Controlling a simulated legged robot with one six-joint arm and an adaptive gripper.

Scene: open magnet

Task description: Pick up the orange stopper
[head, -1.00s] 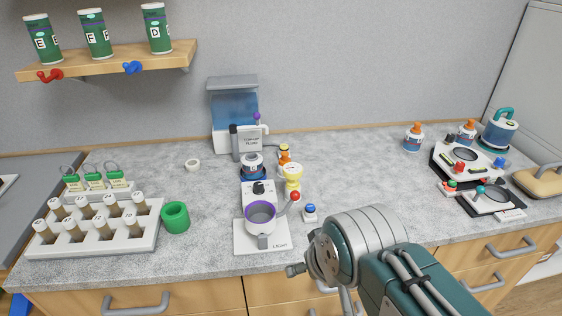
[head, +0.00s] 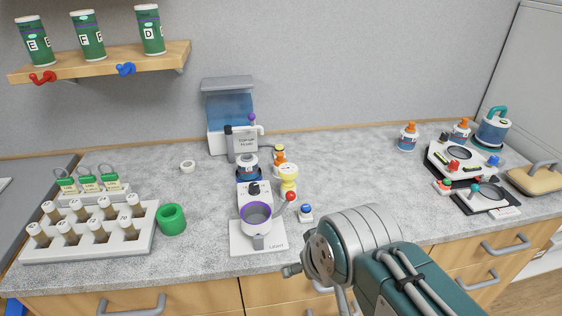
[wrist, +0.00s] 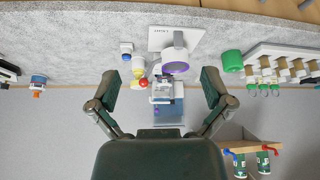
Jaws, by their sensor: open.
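Orange stoppers top two blue-and-white bottles at the right of the counter: one stopper (head: 410,127) is on the nearer-left bottle (head: 408,142), the other (head: 463,123) on a bottle beside the teal-handled jar. An orange-topped bottle (wrist: 38,82) also shows at the left of the wrist view, upside down. Another small orange piece (head: 279,158) stands behind the yellow cup, partly hidden. Which one is the task's stopper I cannot tell. My gripper (wrist: 159,78) is open and empty, its two fingers wide apart. In the head view my arm hangs at the counter's front edge, away from the bottles.
A white machine with a purple-rimmed bowl (head: 257,216) stands mid-counter, a blue tank (head: 230,105) behind it. A vial rack (head: 142,242) and green ring (head: 172,219) are left. A black-and-white device (head: 437,166) is right. Counter between the centre and right is clear.

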